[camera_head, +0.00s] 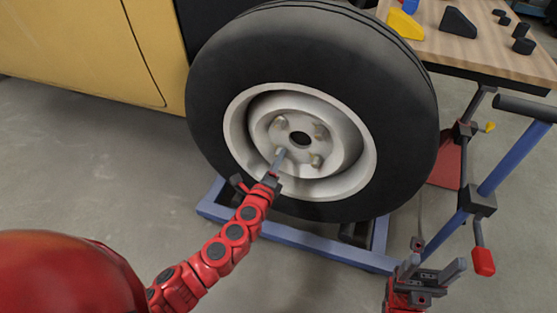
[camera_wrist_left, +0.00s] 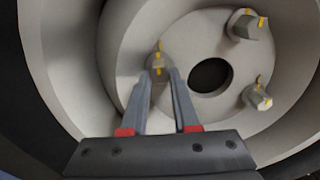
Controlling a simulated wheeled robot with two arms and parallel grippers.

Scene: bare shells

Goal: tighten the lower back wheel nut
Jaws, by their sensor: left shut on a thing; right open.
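The wheel has a black tyre (camera_head: 215,95) and a pale rim (camera_head: 362,165) around a dark centre hole (camera_head: 300,139). In the head view three nuts show: upper left (camera_head: 281,122), upper right (camera_head: 321,131) and lower right (camera_head: 315,161). My left gripper (camera_head: 280,152) is at the lower left nut and hides it there. In the left wrist view its fingers (camera_wrist_left: 160,80) are shut on that grey nut (camera_wrist_left: 158,60), which has yellow marks. Two more marked nuts (camera_wrist_left: 246,25) (camera_wrist_left: 257,97) show to its right. My right gripper (camera_head: 431,272) is open and empty at lower right.
A blue frame (camera_head: 310,246) lies under the wheel. A blue post (camera_head: 505,165) with dark clamps and a red-tipped handle (camera_head: 484,262) stands at right, near my right gripper. A wooden table (camera_head: 480,50) holds several parts. Yellow bodywork (camera_head: 75,45) is at left.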

